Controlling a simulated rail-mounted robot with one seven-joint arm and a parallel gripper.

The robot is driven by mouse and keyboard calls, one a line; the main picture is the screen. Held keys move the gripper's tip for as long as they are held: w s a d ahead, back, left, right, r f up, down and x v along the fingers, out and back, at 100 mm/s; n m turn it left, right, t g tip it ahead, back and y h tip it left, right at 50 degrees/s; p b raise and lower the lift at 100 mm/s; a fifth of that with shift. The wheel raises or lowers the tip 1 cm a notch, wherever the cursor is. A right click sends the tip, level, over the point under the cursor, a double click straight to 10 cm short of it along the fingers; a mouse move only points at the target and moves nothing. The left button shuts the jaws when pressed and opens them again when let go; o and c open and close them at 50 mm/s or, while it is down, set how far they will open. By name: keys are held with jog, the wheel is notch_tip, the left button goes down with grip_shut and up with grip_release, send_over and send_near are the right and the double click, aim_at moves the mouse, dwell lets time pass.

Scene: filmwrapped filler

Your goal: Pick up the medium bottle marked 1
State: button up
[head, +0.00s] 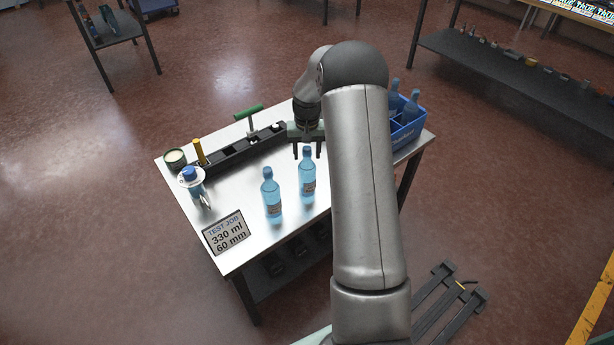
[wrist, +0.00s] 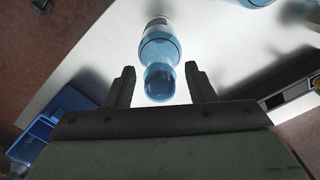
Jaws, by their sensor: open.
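Two blue bottles with blue caps stand upright on the metal table: a nearer left one (head: 272,203) and a right one (head: 307,181). Their labels are too small to read, so I cannot tell which is marked 1. My gripper (head: 307,153) is open and empty, pointing down at the right bottle's cap. In the wrist view my gripper (wrist: 159,74) has its fingers on either side of that bottle's cap (wrist: 160,82), with gaps on both sides. Part of another blue bottle (wrist: 254,2) shows at the top edge.
A blue crate (head: 409,133) with bottles stands at the table's right end, partly behind my arm. A dark rail (head: 236,153) with a green T-handle (head: 249,112) runs along the back. A sign (head: 226,233), a blue-topped item (head: 192,181) and a round tin (head: 175,159) stand at left.

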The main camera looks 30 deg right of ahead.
grip_shut()
jog(key=shift+r, duration=0.1)
